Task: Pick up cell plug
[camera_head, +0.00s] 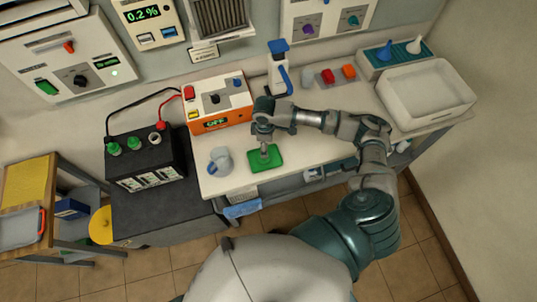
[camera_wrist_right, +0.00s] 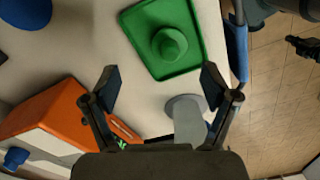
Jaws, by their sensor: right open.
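The cell plug (camera_wrist_right: 170,45) is a green, domed piece with a round flange. It sits on a small green tray (camera_wrist_right: 190,68) in the right wrist view. In the head view the tray (camera_head: 277,162) lies on the white bench, and my right gripper above it hides the plug. My right gripper (camera_head: 265,152) points down over the tray. In the wrist view its fingers (camera_wrist_right: 161,78) are spread wide with nothing between them, and the plug lies beyond the tips. A black battery (camera_head: 147,162) stands left of the bench with green plugs on top. My left gripper is not in view.
A white bottle with blue top (camera_head: 279,70) and a white bin (camera_head: 428,98) stand further back and right.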

